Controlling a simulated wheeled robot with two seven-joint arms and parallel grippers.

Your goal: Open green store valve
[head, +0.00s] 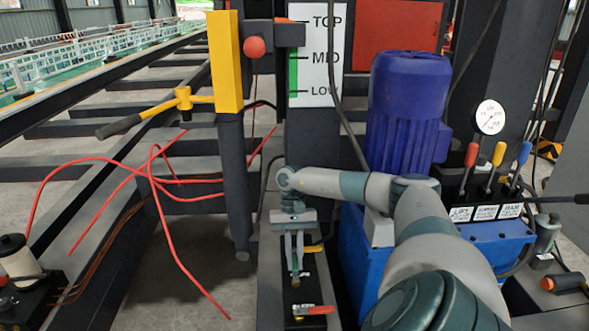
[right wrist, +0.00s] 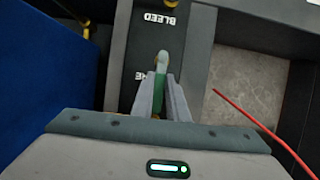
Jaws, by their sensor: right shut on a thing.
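The green store valve handle (right wrist: 158,88) sits between the fingers of my right gripper (right wrist: 160,98) in the right wrist view. The gripper is shut on it. A pale grey rounded end shows just beyond the fingertips. In the head view my right gripper (head: 296,274) points down at the dark valve block (head: 310,268), and its fingers hide most of the green handle. A yellow valve handle (head: 314,248) lies just above it in the picture, and a red valve handle (head: 314,310) lies below. My left gripper is out of view.
A blue motor (head: 407,110) on a blue tank stands right of the block, beside levers (head: 497,155) and a gauge (head: 491,117). A dark post (head: 234,185) stands left. Red hoses (head: 165,215) cross the left floor. A BLEED label (right wrist: 160,19) lies beyond the fingers.

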